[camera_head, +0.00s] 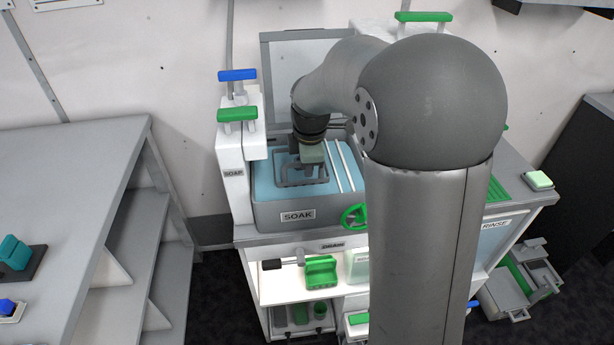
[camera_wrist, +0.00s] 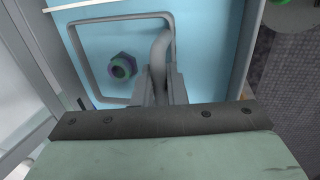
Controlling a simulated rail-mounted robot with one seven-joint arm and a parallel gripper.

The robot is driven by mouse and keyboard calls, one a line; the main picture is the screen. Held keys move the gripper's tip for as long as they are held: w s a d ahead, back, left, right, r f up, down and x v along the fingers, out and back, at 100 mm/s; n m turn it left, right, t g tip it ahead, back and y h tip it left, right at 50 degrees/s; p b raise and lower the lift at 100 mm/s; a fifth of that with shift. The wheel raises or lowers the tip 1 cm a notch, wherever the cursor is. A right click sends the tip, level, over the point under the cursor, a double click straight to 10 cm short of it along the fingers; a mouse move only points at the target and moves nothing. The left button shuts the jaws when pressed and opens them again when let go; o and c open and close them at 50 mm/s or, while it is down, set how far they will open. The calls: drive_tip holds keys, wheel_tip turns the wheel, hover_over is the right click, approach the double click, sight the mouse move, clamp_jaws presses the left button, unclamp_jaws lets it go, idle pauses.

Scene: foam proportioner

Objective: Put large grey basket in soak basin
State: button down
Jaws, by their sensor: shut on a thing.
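The soak basin (camera_head: 298,216) is a grey tub with light blue inside and a "SOAK" label, left of centre on the white station. The large grey basket (camera_head: 283,181) is within the basin's outline, low over or in the blue; the exact depth cannot be told. In the wrist view the basket (camera_wrist: 90,62) shows as a rounded grey frame against the basin's blue interior (camera_wrist: 205,50). My gripper (camera_wrist: 160,86) is shut on the basket's curved grey handle. In the head view my gripper (camera_head: 311,168) is over the basin, partly hidden by my arm.
A hex nut (camera_wrist: 122,67), green and purple, shows inside the basket's frame. White rods (camera_head: 340,165) cross the basin's right part. A soap dispenser (camera_head: 235,150) with a green handle stands at left. A green valve wheel (camera_head: 354,216) is in front. The rinse basin (camera_head: 495,235) is at right.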

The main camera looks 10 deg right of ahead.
sight(308, 190)
drive_tip(key=shift+s+x, duration=0.2)
drive_tip(key=shift+x, duration=0.75)
drive_tip(key=shift+s+x, duration=0.2)
drive_tip(key=shift+x, duration=0.75)
drive_tip(key=c, duration=1.5)
unclamp_jaws()
drive_tip(key=shift+f, duration=0.1)
drive_tip(key=v, duration=1.2)
drive_tip(key=s+f+m, duration=0.3)
drive_tip(key=s+m, duration=0.2)
drive_tip(key=s, duration=0.3)
drive_tip(key=s+f+m+g, duration=0.1)
drive_tip(key=s+f+m, duration=0.2)
drive_tip(key=s+m, duration=0.3)
drive_tip(key=s+a+f+m+g, duration=0.1)
drive_tip(key=s+f+m, duration=0.2)
drive_tip(key=s, duration=0.8)
drive_tip(key=shift+m, duration=1.3)
